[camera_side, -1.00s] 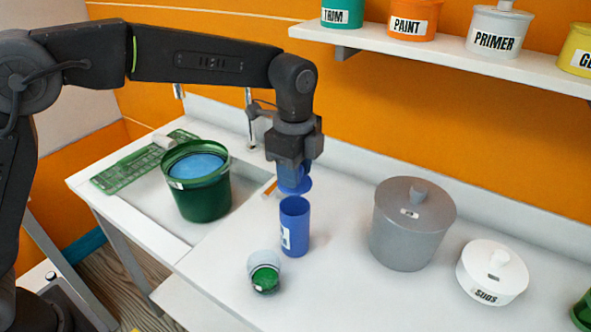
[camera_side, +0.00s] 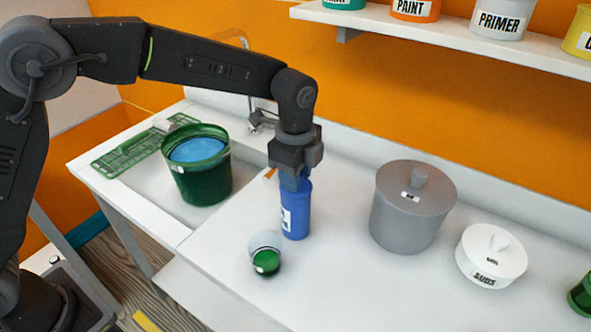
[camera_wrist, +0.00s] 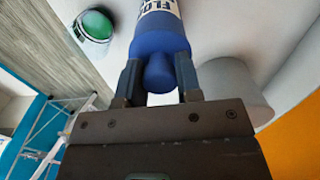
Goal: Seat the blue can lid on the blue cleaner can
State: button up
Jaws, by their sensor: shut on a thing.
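The blue cleaner can (camera_side: 297,217) stands upright on the white counter, and its white label also shows in the wrist view (camera_wrist: 157,12). My gripper (camera_side: 294,178) is directly above the can, pointing down. In the wrist view my gripper (camera_wrist: 159,80) is shut on the knob of the blue can lid (camera_wrist: 159,46), one finger on each side. The lid is at the can's mouth, with no gap visible between them. Whether it is fully seated cannot be told. In the side view the fingers mostly hide the lid.
A small green-and-white container (camera_side: 266,257) stands just in front of the can. A grey lidded pot (camera_side: 410,215) and a white SUDS pot (camera_side: 490,262) stand to the right. A green bucket (camera_side: 203,180) is in the sink at left. A shelf (camera_side: 440,38) is above.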

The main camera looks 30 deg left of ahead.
jog(key=o, duration=1)
notch_tip(320, 180, up, 14)
jog(key=s+a+r+n+t, duration=0.1)
jog(key=s+a+r+n, duration=0.25)
jog(key=s+a, duration=0.2)
jog(key=s+a+f+n+t, duration=0.2)
jog(key=s+a+n, duration=0.4)
jog(key=s, duration=0.3)
jog(key=s+a+f+n+t, duration=0.2)
jog(key=s+a+f+n, duration=0.3)
jog(key=s+n, duration=0.3)
jog(key=shift+s+a+t, duration=0.3)
jog(key=shift+s+a, duration=0.05)
jog(key=shift+s, duration=0.75)
